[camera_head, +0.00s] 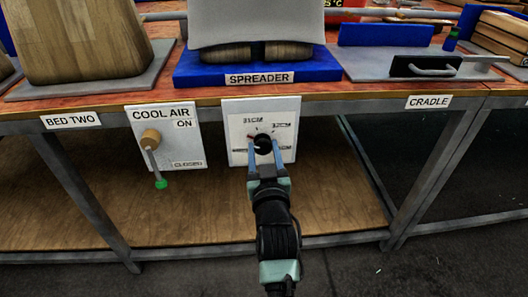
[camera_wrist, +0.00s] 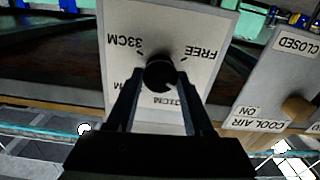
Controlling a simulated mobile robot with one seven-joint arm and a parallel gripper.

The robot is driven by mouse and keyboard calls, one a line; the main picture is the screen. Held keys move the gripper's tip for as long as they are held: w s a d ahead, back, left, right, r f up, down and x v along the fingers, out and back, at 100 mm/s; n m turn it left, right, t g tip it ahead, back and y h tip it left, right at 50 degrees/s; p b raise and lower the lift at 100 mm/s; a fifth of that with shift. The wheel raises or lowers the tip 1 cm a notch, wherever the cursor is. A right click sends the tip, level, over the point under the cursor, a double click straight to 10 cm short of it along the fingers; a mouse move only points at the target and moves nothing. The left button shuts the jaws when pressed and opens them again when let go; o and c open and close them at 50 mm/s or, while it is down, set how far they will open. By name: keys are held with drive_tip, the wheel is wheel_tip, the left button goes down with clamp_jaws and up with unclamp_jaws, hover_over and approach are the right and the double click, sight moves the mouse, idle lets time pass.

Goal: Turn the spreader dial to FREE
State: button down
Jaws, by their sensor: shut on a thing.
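The spreader dial (camera_head: 262,143) is a round black knob on a white plate (camera_head: 235,155) below the SPREADER label. In the wrist view the dial (camera_wrist: 160,72) appears upside down, with the plate (camera_wrist: 128,20) marked FREE (camera_wrist: 204,53) and 33CM (camera_wrist: 125,42); lower marks are partly hidden by my fingers. My gripper (camera_head: 263,150) reaches up from below, and its two fingers are shut on the dial, one on each side. The dial's pointer is not clear in either view.
The bench edge (camera_head: 350,103) runs above. A wooden lower shelf (camera_head: 200,215) lies below.

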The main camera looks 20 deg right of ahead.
drive_tip(key=n, duration=0.5)
drive_tip(key=shift+n, duration=0.3)
drive_tip(key=n+p, duration=0.1)
drive_tip(key=n, duration=0.4)
drive_tip(key=shift+a+f, duration=0.1)
drive_tip(key=shift+n, duration=0.3)
drive_tip(key=shift+c, duration=1.5)
unclamp_jaws()
drive_tip(key=shift+s+a+p, duration=0.1)
drive_tip(key=shift+s+p, duration=0.3)
drive_tip(key=shift+p, duration=0.1)
drive_tip(key=v, duration=1.2)
